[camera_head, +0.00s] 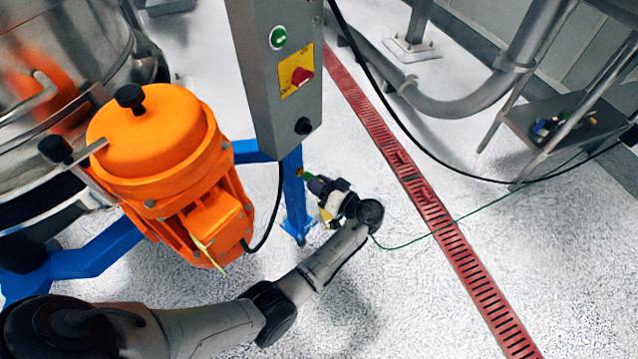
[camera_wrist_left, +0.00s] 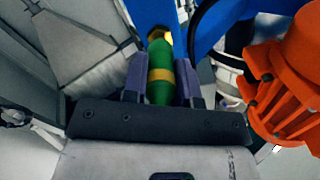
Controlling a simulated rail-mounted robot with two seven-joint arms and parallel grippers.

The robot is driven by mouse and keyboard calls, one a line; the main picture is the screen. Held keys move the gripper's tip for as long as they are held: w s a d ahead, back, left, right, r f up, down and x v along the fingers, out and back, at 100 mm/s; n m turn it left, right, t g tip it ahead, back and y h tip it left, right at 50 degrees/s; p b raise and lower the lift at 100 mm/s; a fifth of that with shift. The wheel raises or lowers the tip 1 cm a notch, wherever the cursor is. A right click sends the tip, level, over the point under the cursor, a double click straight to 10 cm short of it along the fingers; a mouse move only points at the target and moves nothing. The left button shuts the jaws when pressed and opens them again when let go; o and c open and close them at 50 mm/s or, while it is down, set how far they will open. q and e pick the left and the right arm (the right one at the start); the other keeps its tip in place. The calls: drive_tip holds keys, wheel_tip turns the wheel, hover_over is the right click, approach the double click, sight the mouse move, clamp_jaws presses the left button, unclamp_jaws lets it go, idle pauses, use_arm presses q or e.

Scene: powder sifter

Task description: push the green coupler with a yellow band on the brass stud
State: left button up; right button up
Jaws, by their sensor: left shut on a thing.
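The green coupler (camera_wrist_left: 159,90) with a yellow band shows in the left wrist view between the two purple fingers of my left gripper (camera_wrist_left: 160,78). The gripper is shut on it. The coupler's far end points at the brass stud (camera_wrist_left: 154,34) on the blue frame leg. The two overlap in this view, and I cannot tell whether they touch or how far one is on the other. In the head view my left gripper (camera_head: 317,186) is beside the blue leg below the control box, with a bit of green at its fingertips. My right gripper is not in view.
The blue frame leg (camera_head: 295,195) stands under the grey control box (camera_head: 276,75). The orange motor (camera_head: 165,150) is left of the leg. A black cable hangs near it. A red floor grating (camera_head: 440,220) and open floor lie to the right.

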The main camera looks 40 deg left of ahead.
use_arm(q)
drive_tip(key=shift+a, duration=0.75)
drive_tip(key=o, duration=1)
drive_tip(key=shift+d, duration=0.1)
drive_tip(key=shift+d, duration=0.25)
drive_tip(key=shift+w+d+p, duration=0.2)
drive_tip(key=shift+d+p, duration=0.6)
drive_tip(key=shift+d, duration=2.5)
drive_tip(key=shift+w+d+p, duration=0.15)
drive_tip(key=shift+d+p, duration=0.6)
drive_tip(key=shift+d, duration=2.55)
